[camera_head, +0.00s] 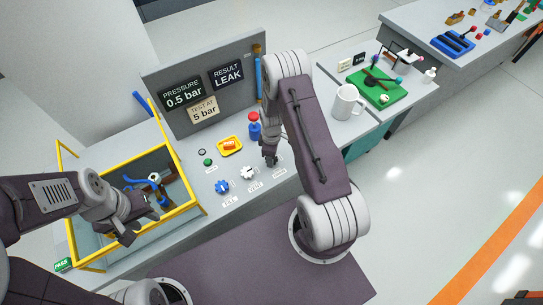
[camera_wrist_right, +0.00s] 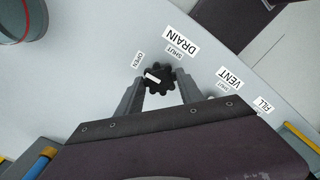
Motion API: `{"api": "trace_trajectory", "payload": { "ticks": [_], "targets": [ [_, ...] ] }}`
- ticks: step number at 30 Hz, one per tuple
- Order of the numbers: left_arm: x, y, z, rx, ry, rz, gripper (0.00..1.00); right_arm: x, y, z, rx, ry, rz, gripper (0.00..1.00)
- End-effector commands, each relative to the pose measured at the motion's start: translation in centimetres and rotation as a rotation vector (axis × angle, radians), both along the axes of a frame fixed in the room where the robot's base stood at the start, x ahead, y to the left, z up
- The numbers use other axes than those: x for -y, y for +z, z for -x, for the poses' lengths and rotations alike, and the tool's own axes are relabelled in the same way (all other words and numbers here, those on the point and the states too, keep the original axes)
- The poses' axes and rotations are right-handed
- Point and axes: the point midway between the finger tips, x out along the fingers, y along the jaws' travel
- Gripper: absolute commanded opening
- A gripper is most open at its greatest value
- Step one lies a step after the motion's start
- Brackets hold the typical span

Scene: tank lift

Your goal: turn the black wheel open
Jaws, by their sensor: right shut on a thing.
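The black wheel (camera_wrist_right: 160,85) is a small lobed knob with a white pointer bar, on the pale panel beside the DRAIN label (camera_wrist_right: 181,40). Its bar points left and slightly up, near the OPEN label (camera_wrist_right: 138,60); the SHUT label (camera_wrist_right: 174,51) is above right. My right gripper (camera_wrist_right: 158,92) has a finger on each side of the wheel and is shut on it. In the head view the right gripper (camera_head: 270,158) reaches down to the panel and hides the wheel. My left gripper (camera_head: 130,222) is over the front of the yellow-framed tank (camera_head: 188,180); its finger gap is unclear.
A blue wheel (camera_head: 222,187) and a white wheel (camera_head: 248,173) sit left of the right gripper. A red-topped blue part (camera_head: 254,128) stands behind it. A board (camera_head: 212,88) reads pressure 0.5 bar, result LEAK, test at 5 bar. A mug (camera_head: 346,103) stands to the right.

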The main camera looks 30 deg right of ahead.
Motion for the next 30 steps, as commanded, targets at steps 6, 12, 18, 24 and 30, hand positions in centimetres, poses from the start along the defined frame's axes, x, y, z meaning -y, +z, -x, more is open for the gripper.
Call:
{"api": "trace_trajectory", "payload": {
  "ticks": [6, 12, 18, 24, 30],
  "targets": [
    [0.0, 0.0, 0.0, 0.000, 0.000, 0.000, 0.36, 0.0, 0.1, -0.1, 0.004, 0.002, 0.000, 0.66],
    [0.0, 0.0, 0.0, 0.000, 0.000, 0.000, 0.36, 0.0, 0.0, -0.1, 0.002, 0.001, 0.001, 0.66],
    [0.0, -0.4, 0.0, 0.000, 0.000, 0.000, 0.36, 0.0, 1.8, -0.2, 0.006, 0.001, 0.001, 0.66],
    [0.0, -1.1, 0.0, 0.000, 0.000, 0.000, 0.36, 0.0, 6.1, -0.2, 0.008, 0.002, 0.001, 0.66],
    [0.0, -1.4, 0.0, 0.000, 0.000, 0.000, 0.36, 0.0, 8.8, -0.1, 0.004, 0.002, 0.001, 0.66]
  ]
}}
